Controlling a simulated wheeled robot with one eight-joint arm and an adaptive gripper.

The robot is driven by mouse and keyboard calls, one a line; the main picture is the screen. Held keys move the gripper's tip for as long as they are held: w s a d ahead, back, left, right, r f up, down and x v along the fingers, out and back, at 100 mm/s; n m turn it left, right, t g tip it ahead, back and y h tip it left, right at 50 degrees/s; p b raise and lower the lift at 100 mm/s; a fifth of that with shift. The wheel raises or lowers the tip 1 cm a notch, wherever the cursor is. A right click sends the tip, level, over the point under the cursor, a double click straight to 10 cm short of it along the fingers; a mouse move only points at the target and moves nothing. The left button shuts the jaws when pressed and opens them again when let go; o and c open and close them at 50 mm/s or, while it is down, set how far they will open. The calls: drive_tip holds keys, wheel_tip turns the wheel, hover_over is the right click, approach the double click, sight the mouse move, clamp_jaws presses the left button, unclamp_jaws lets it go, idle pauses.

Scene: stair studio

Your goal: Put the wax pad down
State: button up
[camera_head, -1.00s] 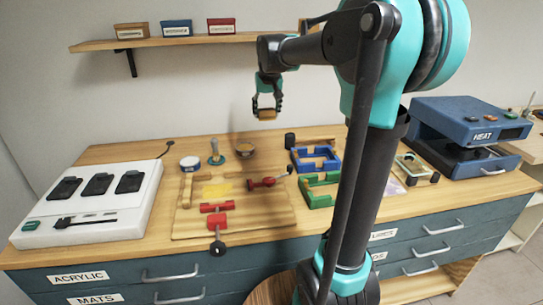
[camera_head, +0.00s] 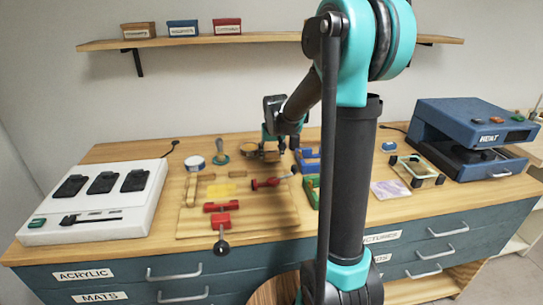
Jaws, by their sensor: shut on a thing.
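My gripper (camera_head: 272,149) points down low over the back of the bench. It is shut on the wax pad (camera_head: 269,154), a small tan-brown block that is mostly hidden between the fingers. A round brown-rimmed dish (camera_head: 249,149) is just left of the gripper. I cannot tell whether the pad touches the dish or the bench.
A teal-based upright tool (camera_head: 221,150) and a white tin (camera_head: 194,163) stand to the left. A wooden board with red clamps (camera_head: 222,207) lies in front. Blue (camera_head: 307,164) and green frames are right, partly behind my arm. A blue heat press (camera_head: 470,135) stands far right.

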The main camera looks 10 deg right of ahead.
drive_tip(key=shift+f, duration=0.45)
drive_tip(key=o, duration=1.6)
drive_tip(key=shift+f, duration=0.15)
drive_tip(key=shift+c, duration=0.2)
drive_tip(key=v, duration=1.2)
drive_tip(key=shift+s, duration=0.1)
